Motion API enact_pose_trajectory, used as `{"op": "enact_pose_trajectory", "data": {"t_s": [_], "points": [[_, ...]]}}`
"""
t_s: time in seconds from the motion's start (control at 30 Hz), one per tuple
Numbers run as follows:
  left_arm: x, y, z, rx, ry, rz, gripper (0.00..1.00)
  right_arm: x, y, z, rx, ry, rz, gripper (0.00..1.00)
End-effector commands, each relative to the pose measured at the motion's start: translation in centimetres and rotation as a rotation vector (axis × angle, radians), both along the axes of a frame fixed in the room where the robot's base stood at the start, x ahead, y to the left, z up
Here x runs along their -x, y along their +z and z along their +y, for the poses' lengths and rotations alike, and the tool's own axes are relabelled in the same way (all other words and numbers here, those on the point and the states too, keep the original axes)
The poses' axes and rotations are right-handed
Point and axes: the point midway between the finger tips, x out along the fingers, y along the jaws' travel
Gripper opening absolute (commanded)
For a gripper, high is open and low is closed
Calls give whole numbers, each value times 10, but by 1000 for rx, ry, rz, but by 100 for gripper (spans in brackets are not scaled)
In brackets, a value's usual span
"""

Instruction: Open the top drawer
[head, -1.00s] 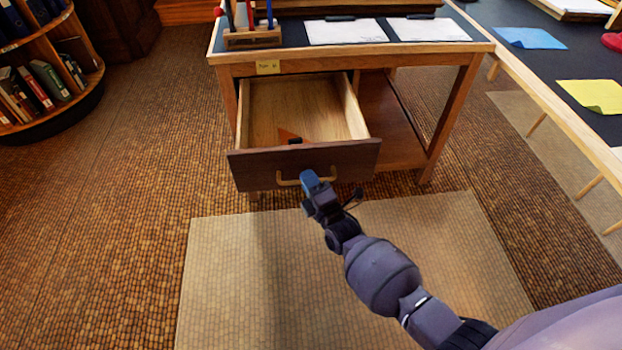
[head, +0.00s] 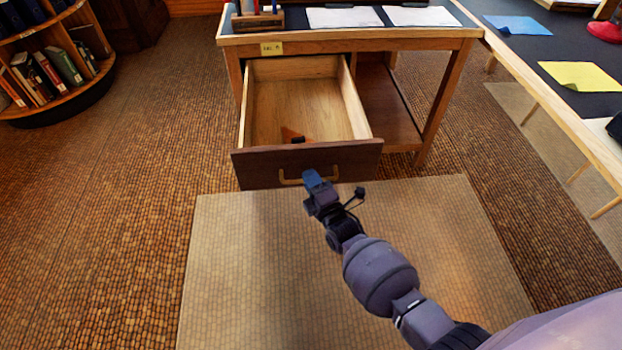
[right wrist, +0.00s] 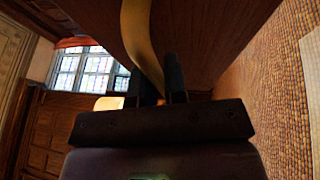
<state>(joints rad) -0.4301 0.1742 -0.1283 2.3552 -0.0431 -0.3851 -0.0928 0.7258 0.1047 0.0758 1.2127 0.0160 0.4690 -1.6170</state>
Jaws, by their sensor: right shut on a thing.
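The top drawer (head: 252,168) of the wooden desk is pulled far out, with a dark brown front and a pale wood inside. A small orange-brown object with a dark part (head: 293,136) lies in it near the front. My right gripper (head: 312,178) is at the right part of the brass handle (head: 290,182), on the drawer's front. In the right wrist view the fingers (right wrist: 160,80) are shut on the curved handle (right wrist: 138,35). My left gripper is not in view.
The desk top (head: 350,38) holds papers and a pen rack (head: 257,20). A long table (head: 545,85) with coloured sheets runs along the right. A round bookcase (head: 50,75) stands at the left. A pale mat (head: 260,260) covers the floor in front of the drawer.

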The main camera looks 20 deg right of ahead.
Motion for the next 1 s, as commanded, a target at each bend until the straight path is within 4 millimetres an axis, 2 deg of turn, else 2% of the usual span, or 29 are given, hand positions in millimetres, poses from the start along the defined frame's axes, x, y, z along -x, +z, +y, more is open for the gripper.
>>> {"op": "enact_pose_trajectory", "data": {"t_s": [0.3,0.33,0.47,1.0], "points": [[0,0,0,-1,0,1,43,0,1,0,-1,0,-1,0],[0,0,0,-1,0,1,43,0,1,0,0,0,-1,17],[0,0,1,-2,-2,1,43,0,1,0,0,0,-1,37],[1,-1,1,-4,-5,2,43,4,-3,-8,1,1,0,37]]}}
